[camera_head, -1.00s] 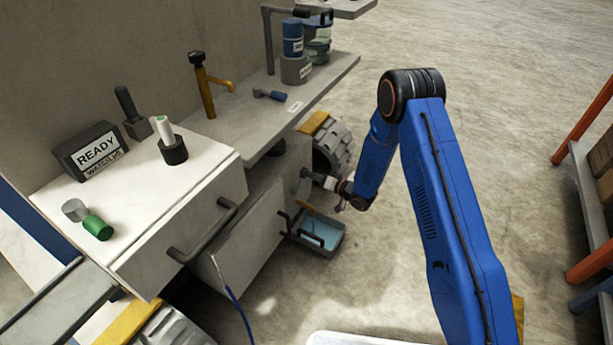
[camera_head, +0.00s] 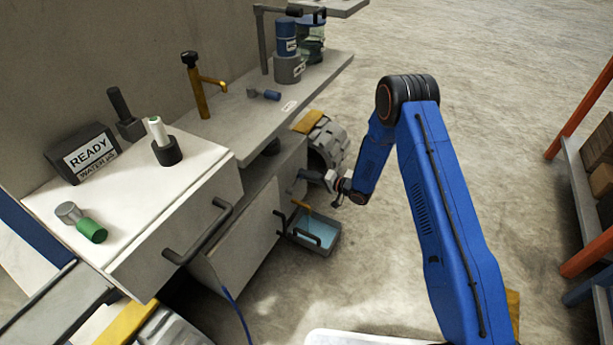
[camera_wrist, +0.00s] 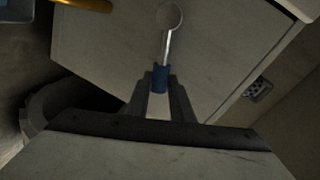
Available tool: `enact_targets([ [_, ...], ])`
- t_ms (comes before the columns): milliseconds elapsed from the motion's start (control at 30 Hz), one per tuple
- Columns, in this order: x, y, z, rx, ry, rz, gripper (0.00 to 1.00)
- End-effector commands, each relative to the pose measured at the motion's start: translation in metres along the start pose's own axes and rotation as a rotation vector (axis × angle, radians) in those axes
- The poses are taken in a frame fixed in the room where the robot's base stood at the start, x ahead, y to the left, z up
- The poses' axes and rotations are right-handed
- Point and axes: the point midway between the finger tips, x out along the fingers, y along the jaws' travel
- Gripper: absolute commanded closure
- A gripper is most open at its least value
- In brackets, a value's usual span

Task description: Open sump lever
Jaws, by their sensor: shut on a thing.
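In the wrist view the sump lever (camera_wrist: 167,45) is a thin metal rod with a blue grip, running from a round disc (camera_wrist: 169,16) on a pale grey panel (camera_wrist: 105,45). My gripper (camera_wrist: 160,82) is shut on the blue grip. The rod points nearly straight up in that picture. In the head view my gripper (camera_head: 308,176) is low at the end face of the bench cabinet, and the lever is too small there to make out. A yellow spout (camera_head: 301,204) is just below it, above a grey tray (camera_head: 330,247) holding blue liquid.
A ribbed grey cylinder (camera_head: 327,142) stands right behind my gripper. The bench top (camera_head: 240,125) overhangs the cabinet. The floor (camera_head: 490,130) on the right is open up to a shelf rack (camera_head: 575,170).

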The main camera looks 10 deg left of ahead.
Motion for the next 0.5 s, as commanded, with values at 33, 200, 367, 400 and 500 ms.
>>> enact_targets([
  [33, -0.0006, 0.0018, -0.0002, 0.002, 0.001, 0.003, 1.00],
  [200, -0.0007, 0.0020, -0.0002, 0.002, 0.001, 0.004, 1.00],
  [367, -0.0006, 0.0016, -0.0002, 0.001, 0.001, 0.003, 0.60],
  [400, -0.0005, 0.0015, -0.0002, 0.001, 0.001, 0.003, 0.60],
  [500, -0.0004, 0.0012, -0.0001, 0.000, 0.001, 0.002, 0.60],
])
